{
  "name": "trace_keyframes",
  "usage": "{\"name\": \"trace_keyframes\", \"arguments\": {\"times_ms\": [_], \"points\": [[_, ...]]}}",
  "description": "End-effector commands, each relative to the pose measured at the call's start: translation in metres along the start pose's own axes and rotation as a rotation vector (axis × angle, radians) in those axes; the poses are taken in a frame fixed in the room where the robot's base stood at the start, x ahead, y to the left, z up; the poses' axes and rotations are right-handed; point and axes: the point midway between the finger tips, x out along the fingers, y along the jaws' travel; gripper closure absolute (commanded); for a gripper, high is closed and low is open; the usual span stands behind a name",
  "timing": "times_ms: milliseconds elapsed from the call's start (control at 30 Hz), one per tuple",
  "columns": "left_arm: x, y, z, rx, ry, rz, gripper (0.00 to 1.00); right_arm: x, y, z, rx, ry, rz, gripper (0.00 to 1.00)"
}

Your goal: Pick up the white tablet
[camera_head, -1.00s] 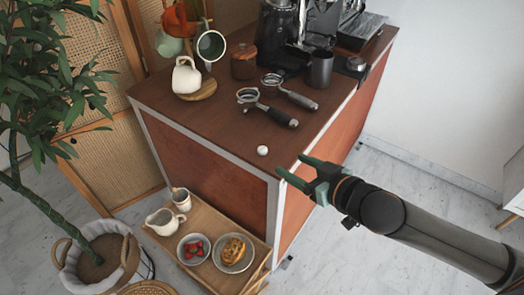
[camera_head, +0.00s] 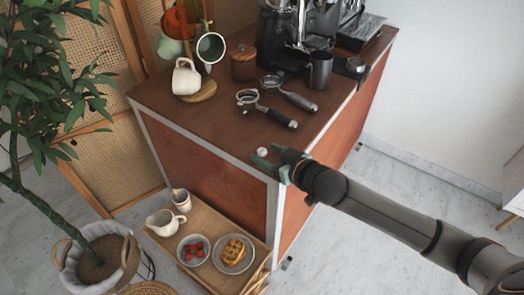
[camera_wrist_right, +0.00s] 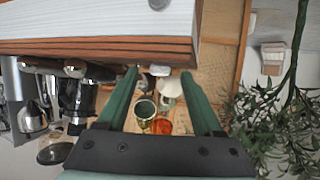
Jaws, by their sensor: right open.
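The white tablet (camera_head: 262,151) is a small round white piece on the brown top of the coffee cart (camera_head: 205,125), close to its near right corner. My right gripper (camera_head: 266,154) has green fingers and is open at that corner. In the head view its fingertips lie close around the tablet, and I cannot tell whether they touch it. In the right wrist view, a small pale thing (camera_wrist_right: 159,70) shows between the fingertips; I cannot tell for sure that it is the tablet. My left gripper is not in view.
Two portafilters (camera_head: 268,108) lie behind the tablet, and a dark metal cup (camera_head: 319,70) stands beyond them. A white mug (camera_head: 186,77) and a wooden-looking jar (camera_head: 244,62) stand further back. A low tray (camera_head: 208,218) with food is beside the cart.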

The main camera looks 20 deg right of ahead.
Motion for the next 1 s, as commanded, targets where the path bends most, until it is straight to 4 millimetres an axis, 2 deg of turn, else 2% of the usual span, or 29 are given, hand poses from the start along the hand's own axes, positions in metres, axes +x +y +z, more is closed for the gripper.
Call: {"name": "trace_keyframes", "arguments": {"times_ms": [267,867,1000], "points": [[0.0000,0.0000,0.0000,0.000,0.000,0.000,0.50,0.0032,-0.0001,0.0003,-0.001,-0.001,0.000,0.32],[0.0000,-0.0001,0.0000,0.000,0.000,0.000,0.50,0.0028,0.0001,0.0005,0.000,-0.001,0.000,0.98],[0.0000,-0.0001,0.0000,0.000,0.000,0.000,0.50,0.0028,0.0001,0.0005,0.000,-0.001,0.000,1.00]]}}
